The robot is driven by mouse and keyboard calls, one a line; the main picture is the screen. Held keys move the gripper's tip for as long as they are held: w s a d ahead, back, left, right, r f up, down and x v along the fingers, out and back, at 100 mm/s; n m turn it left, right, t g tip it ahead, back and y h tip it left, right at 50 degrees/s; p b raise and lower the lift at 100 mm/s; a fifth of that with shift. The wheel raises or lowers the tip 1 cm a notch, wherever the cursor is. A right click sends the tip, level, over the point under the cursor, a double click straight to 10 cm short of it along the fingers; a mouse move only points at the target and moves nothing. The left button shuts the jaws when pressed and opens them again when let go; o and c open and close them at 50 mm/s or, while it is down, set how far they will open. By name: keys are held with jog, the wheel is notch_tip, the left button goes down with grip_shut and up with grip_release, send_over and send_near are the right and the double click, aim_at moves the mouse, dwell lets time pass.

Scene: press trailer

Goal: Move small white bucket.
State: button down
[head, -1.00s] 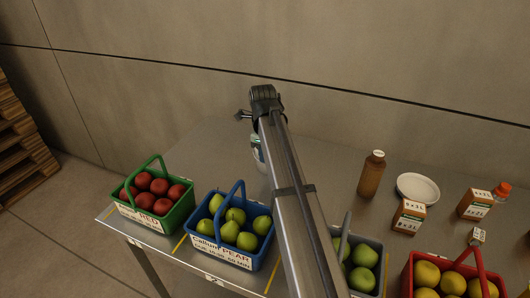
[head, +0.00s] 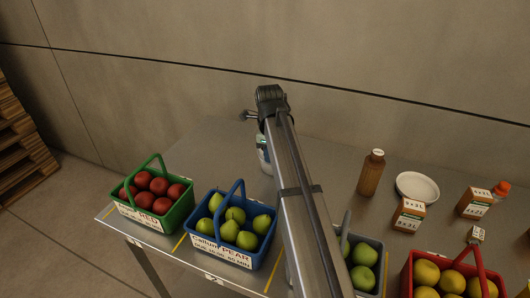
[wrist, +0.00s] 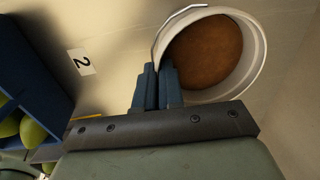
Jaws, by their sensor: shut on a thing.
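The small white bucket (wrist: 262,55) fills the upper right of the wrist view, with brown contents inside. Its thin wire handle runs along its left side. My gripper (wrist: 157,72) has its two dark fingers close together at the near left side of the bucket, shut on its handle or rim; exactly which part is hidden. In the head view, only a sliver of the bucket (head: 262,142) shows left of my arm, with a bit of label. My fingers are hidden there. I cannot tell whether the bucket touches the table.
Along the table's (head: 213,150) front stand a green basket of red fruit (head: 183,213), a blue pear basket (head: 194,240), a grey basket and a red basket (head: 402,277). A brown bottle (head: 370,176), white plate (head: 431,188) and small cartons (head: 408,217) stand right. The back left is clear.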

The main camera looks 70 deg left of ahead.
jog(key=shift+w+d+f, duration=0.15)
jog(key=shift+w+d, duration=2)
jog(key=shift+d, duration=0.1)
jog(key=shift+w+d+f, duration=0.2)
jog(key=shift+w+d, duration=1.95)
jog(key=shift+d, duration=0.1)
jog(key=shift+w+d+f, duration=0.15)
jog(key=shift+w+d, duration=2)
jog(key=shift+d, duration=0.1)
jog(key=c, duration=1.2)
grip_release()
jog(key=shift+w, duration=0.1)
jog(key=shift+a+r, duration=0.1)
jog(key=shift+r, duration=0.05)
jog(key=r, duration=0.9)
jog(key=s+r, duration=0.1)
jog(key=r, duration=0.4)
jog(key=shift+s+d+r, duration=0.1)
jog(key=shift+d+r, duration=0.1)
jog(key=shift+d, duration=0.1)
